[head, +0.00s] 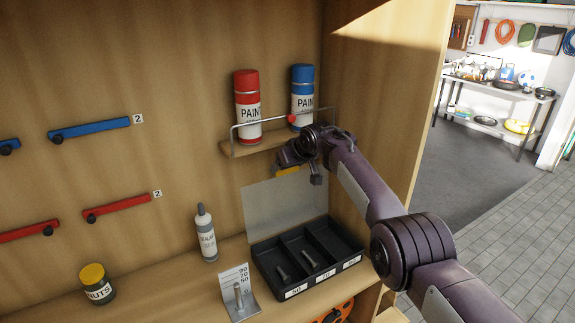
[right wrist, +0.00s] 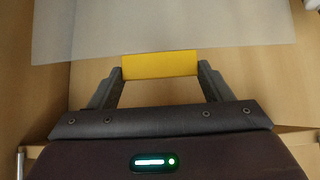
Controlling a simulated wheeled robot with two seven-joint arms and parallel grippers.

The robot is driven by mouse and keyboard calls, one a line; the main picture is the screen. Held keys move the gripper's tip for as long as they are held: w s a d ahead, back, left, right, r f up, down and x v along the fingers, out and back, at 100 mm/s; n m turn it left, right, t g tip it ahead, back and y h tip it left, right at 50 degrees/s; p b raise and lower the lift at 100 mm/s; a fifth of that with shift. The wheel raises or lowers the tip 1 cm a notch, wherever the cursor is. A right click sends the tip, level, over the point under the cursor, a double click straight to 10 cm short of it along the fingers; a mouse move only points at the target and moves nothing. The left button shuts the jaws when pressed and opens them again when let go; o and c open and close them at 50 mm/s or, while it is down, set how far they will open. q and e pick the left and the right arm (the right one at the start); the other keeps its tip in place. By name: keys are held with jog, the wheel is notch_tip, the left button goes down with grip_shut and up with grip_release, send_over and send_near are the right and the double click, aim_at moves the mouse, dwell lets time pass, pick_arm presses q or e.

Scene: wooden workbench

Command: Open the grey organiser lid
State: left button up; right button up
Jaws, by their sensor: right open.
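The organiser is a black tray (head: 262,262) with three compartments on the bench. Its translucent grey lid (head: 285,208) stands raised, roughly upright, along the tray's back edge. The lid also shows at the top of the right wrist view (right wrist: 160,25). A yellow tab (right wrist: 160,65) is at the lid's edge; part of it shows in the head view (head: 287,170). My right gripper (right wrist: 160,72) is open, with its fingertips on either side of the tab. In the head view my right gripper (head: 298,168) is at the lid's top, below the shelf. My left gripper is out of view.
A shelf (head: 240,150) with a wire rail and red (head: 247,110) and blue (head: 302,90) paint cans is just above my gripper. A sealant bottle (head: 206,238) and a bolt gauge (head: 238,290) stand left of the tray. Bolts lie in two compartments.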

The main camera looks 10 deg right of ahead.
jog(key=o, duration=0.5)
jog(key=shift+s+d+r, duration=0.1)
jog(key=shift+r, duration=0.05)
jog(key=shift+c, duration=0.2)
jog(key=b+v, duration=0.2)
jog(key=v, duration=0.5)
jog(key=shift+s+r+b, duration=0.25)
jog(key=shift+s+b, duration=0.1)
